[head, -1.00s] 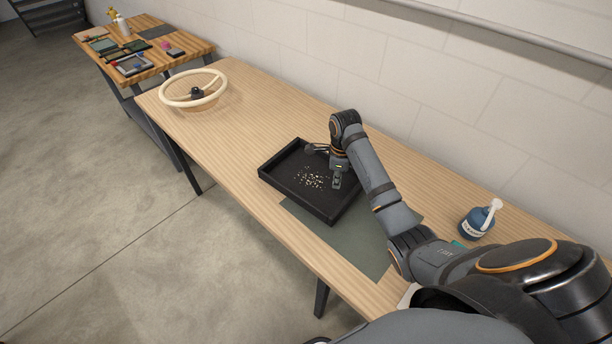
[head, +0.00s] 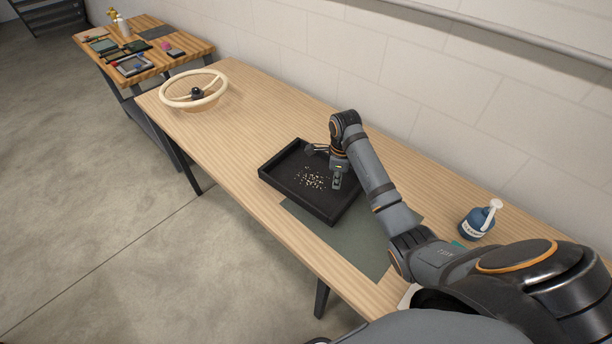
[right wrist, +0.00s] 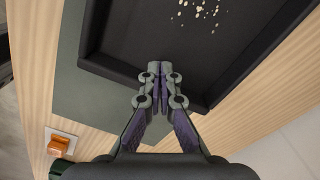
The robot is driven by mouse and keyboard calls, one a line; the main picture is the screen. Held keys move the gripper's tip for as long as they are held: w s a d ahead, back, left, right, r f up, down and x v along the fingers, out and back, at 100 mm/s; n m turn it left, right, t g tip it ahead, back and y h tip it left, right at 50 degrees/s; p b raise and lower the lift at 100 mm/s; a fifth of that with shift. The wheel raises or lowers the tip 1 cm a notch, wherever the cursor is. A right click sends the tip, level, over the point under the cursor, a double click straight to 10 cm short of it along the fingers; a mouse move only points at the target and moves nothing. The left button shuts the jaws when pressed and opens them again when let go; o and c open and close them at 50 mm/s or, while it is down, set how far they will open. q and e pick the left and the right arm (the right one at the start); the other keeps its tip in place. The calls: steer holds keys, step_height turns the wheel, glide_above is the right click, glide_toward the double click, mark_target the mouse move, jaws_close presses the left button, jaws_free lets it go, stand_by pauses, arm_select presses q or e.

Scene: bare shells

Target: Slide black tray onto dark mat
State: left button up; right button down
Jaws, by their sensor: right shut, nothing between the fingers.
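The black tray (head: 279,184) lies on the wooden table with small pale bits scattered on its floor. Its near-right part overlaps the dark green-grey mat (head: 345,242); the rest is on bare wood. The tray (right wrist: 90,30) and mat (right wrist: 68,95) also show in the right wrist view. My right gripper (head: 336,184) is shut and empty, with its fingertips (right wrist: 160,70) inside the tray near the wall on the mat side. Whether the tips touch the wall or floor I cannot tell. My left gripper is not in view.
A cream steering wheel (head: 222,87) lies at the table's far end. A blue bottle with a white nozzle (head: 476,222) stands near the wall. A second table (head: 200,50) with several small items is beyond. An orange object (right wrist: 60,142) shows in the wrist view.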

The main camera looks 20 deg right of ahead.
mark_target(335, 197)
steer(key=shift+f, duration=0.15)
steer(key=shift+f, duration=2.15)
steer(key=shift+r, duration=0.15)
steer(key=shift+r+p, duration=0.25)
steer(key=shift+p, duration=0.5)
